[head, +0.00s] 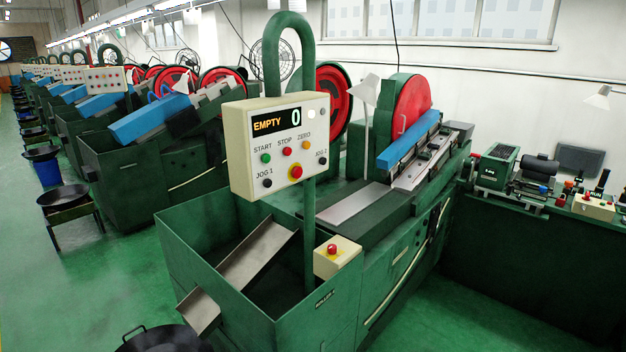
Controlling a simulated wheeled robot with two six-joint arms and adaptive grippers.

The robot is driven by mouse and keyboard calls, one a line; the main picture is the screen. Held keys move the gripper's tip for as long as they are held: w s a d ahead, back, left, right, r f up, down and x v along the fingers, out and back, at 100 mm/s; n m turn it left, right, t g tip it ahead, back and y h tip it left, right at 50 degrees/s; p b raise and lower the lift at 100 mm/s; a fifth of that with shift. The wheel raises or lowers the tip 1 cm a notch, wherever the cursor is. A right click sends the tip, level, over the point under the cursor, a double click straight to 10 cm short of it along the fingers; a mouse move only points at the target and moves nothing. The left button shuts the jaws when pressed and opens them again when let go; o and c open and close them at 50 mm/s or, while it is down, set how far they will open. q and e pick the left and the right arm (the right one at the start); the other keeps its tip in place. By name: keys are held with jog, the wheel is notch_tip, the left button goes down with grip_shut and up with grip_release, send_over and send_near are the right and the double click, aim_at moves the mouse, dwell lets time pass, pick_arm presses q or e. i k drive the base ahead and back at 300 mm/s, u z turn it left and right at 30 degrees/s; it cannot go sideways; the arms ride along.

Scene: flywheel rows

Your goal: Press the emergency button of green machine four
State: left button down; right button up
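A green machine (390,275) with red flywheels stands close in front of me. Its cream control panel (238,150) hangs from a green post. The display reads EMPTY 0, with START, STOP, ZERO and JOG buttons below it. A larger red button on a yellow ring (295,172) sits at the panel's lower middle. A second red mushroom button (332,249) sits on a low cream box (345,262) at the machine's front. I cannot read a machine number; a small dark label on the front is too blurred. Neither of my grippers is in view.
An open green bin with a metal chute (245,262) juts toward me, with a black pan (155,338) below it. More green machines (150,165) recede at left. A green bench (540,250) with devices stands at right. The green floor (105,270) at left is largely clear.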

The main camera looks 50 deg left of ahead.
aim_at(296, 172)
jog(key=i, duration=1.35)
jog(key=u, duration=1.25)
